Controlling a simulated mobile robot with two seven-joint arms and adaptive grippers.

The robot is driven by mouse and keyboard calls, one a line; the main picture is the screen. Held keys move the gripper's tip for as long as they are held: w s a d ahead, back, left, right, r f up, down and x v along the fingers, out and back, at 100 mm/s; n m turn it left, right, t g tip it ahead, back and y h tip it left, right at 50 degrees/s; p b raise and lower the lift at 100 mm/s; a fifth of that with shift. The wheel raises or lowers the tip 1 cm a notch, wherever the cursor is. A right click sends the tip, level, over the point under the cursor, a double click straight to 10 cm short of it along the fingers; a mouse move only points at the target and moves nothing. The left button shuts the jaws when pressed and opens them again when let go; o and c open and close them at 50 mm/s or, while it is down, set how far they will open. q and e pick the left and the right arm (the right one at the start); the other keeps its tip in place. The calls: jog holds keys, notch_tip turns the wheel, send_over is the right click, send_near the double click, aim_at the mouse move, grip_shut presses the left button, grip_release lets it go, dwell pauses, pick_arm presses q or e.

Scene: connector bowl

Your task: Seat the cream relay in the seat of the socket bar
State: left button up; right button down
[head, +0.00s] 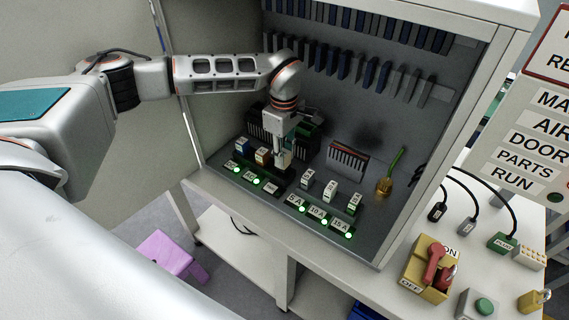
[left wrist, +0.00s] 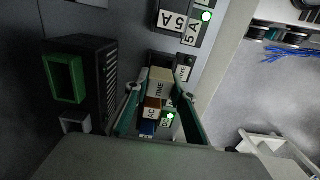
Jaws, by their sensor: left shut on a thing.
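My left gripper (head: 283,158) points down inside the cabinet over the right end of the socket bar (head: 257,181). In the left wrist view my left gripper (left wrist: 161,98) is shut on the cream relay (left wrist: 160,76), labelled TIME, with a finger on each side. The relay is in line with the brown AC relay (left wrist: 152,110) and the blue relay (left wrist: 147,128), which stand in the bar. In the head view the fingers mostly hide the cream relay. The seat beneath it is hidden, so I cannot tell how deep it sits. My right gripper is not in view.
A second bar with white 5 A, 10 A and 15 A blocks (head: 330,191) stands to the right. A black unit with a green frame (left wrist: 66,78) is close beside the left gripper. A brass part with a green wire (head: 384,186) stands further right.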

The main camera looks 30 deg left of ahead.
pick_arm(q)
jog(key=shift+f, duration=1.8)
jog(key=shift+f, duration=0.15)
jog(key=o, duration=1.1)
notch_tip(320, 180, up, 12)
jog(key=shift+r, duration=0.15)
